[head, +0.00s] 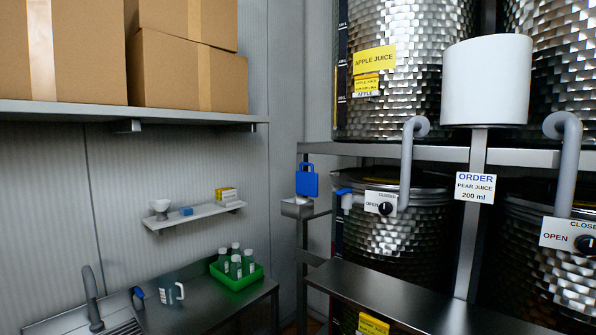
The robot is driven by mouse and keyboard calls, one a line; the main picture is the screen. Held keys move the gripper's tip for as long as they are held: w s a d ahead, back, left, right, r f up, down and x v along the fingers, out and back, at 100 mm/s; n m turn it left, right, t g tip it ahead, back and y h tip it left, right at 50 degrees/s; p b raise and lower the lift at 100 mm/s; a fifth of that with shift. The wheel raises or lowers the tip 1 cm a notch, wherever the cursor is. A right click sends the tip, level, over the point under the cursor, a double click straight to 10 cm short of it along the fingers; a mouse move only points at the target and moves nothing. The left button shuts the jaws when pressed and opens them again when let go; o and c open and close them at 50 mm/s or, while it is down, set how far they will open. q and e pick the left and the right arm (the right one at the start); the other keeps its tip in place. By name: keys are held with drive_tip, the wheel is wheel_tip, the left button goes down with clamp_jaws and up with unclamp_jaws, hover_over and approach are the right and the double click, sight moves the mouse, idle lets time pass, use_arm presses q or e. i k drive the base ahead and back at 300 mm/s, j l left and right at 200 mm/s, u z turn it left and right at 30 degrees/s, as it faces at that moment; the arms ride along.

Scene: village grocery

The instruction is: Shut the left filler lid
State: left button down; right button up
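No part labelled as the left filler lid shows, so I cannot tell for certain which part it is. A blue flat piece with a loop on top (307,181) stands upright at the left end of the steel rack. It is just above a small metal box (297,208), and I cannot tell whether they are joined. To its right, a small blue-and-white tap (345,197) sits by the lower left steel tank (385,245). A panel marked OPEN and CLOSED with a black knob (385,208) is on that tank. Neither of my grippers is in view.
A yellow-labelled apple juice tank (410,120) stands above. A white cylinder (487,80) tops a post with an order sign (474,187). A steel shelf (420,295) juts out in front. Left are a green crate of bottles (237,281), a jug (170,291) and a wall shelf (195,217).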

sight(307, 184)
drive_tip(key=i+j+z, duration=0.15)
drive_tip(key=j, duration=0.15)
drive_tip(key=i+j+z, duration=0.1)
drive_tip(key=j, duration=0.2)
drive_tip(key=i+j+z, duration=0.3)
drive_tip(key=j, duration=0.35)
drive_tip(key=i+j+z, duration=0.15)
drive_tip(key=j, duration=0.15)
